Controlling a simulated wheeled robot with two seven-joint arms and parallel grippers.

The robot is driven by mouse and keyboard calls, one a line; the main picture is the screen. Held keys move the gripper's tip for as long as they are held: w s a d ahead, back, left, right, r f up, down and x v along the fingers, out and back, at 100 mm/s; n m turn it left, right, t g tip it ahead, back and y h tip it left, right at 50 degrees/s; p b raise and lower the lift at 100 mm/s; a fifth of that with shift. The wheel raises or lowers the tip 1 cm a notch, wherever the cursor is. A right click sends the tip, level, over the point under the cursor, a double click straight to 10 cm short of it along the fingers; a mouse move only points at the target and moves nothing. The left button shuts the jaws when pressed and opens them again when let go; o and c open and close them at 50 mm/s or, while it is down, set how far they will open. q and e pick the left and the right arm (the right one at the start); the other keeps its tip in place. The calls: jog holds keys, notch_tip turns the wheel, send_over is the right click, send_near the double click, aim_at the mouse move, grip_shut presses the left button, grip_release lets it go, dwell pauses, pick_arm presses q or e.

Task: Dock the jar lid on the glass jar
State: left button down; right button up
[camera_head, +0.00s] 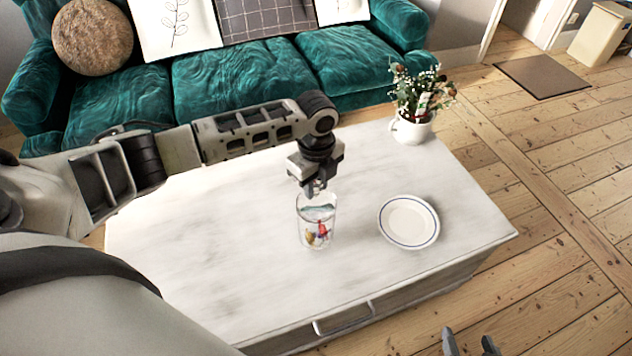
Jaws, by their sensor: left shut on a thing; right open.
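The glass jar (317,232) stands upright on the pale tabletop, with small red, yellow and dark items inside. My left gripper (316,190) points down directly over the jar's mouth. It is shut on the jar lid (319,209), a thin see-through disc at the jar's top, partly hidden by the fingers. I cannot tell whether the lid touches the rim or sits just above it. My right gripper (470,343) is open and empty at the bottom edge of the view, over the floor beyond the table's front edge.
A white plate with a blue ring (408,222) lies right of the jar. A white pot of flowers (412,128) stands at the table's far right corner. The table's (200,245) left part is clear. A green sofa (240,75) stands behind it.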

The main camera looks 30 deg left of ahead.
pick_arm(q)
jog(key=shift+f, duration=0.55)
jog(key=c, duration=1.4)
grip_release()
jog(key=shift+c, duration=0.2)
